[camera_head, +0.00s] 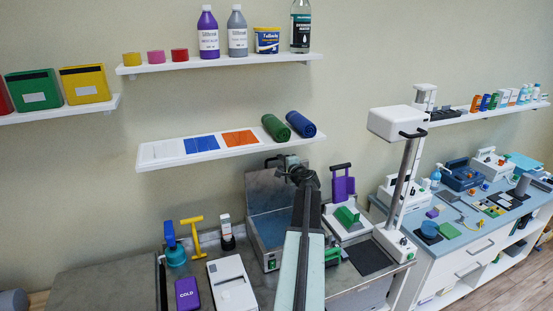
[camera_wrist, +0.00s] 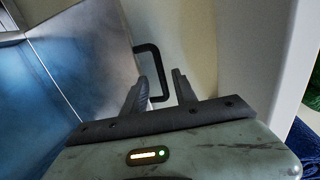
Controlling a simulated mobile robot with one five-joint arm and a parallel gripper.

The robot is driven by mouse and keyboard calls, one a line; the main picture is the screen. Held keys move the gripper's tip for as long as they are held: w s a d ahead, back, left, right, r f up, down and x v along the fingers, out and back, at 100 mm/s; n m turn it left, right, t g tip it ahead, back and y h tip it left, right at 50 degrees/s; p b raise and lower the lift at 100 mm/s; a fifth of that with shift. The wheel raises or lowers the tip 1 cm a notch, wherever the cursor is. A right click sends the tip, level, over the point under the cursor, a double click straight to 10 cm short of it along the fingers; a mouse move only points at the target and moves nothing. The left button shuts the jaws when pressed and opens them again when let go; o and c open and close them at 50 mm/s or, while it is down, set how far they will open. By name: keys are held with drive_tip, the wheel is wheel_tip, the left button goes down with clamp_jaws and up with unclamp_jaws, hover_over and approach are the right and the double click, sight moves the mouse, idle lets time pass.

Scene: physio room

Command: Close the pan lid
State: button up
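The pan is a grey metal box (camera_head: 270,259) on the bench with a blue inside, which also shows in the wrist view (camera_wrist: 35,110). Its lid (camera_head: 265,190) stands open and upright against the wall side. The lid's grey face (camera_wrist: 85,60) fills the upper left of the wrist view. A black U-shaped handle (camera_wrist: 152,47) sticks out from the lid's edge. My gripper (camera_wrist: 160,77) is open, its two dark fingers apart, with the handle's outer bar showing between them. Contact cannot be told. In the head view my gripper (camera_head: 288,164) is at the lid's upper edge.
A shelf with rolled mats (camera_head: 276,128) is just above my gripper. A white column device (camera_head: 396,185) and a purple-backed item (camera_head: 342,187) stand to the right. A white box (camera_head: 231,284) and purple cold pack (camera_head: 187,294) lie to the left.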

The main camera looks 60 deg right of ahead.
drive_tip(key=x, duration=0.2)
drive_tip(key=b+x, duration=0.1)
drive_tip(key=x, duration=0.2)
drive_tip(key=d+x, duration=0.1)
drive_tip(key=x, duration=0.1)
drive_tip(key=shift+s+d+f, duration=0.1)
drive_tip(key=shift+s+d, duration=0.1)
drive_tip(key=shift+a, duration=0.1)
clamp_jaws()
idle(0.9)
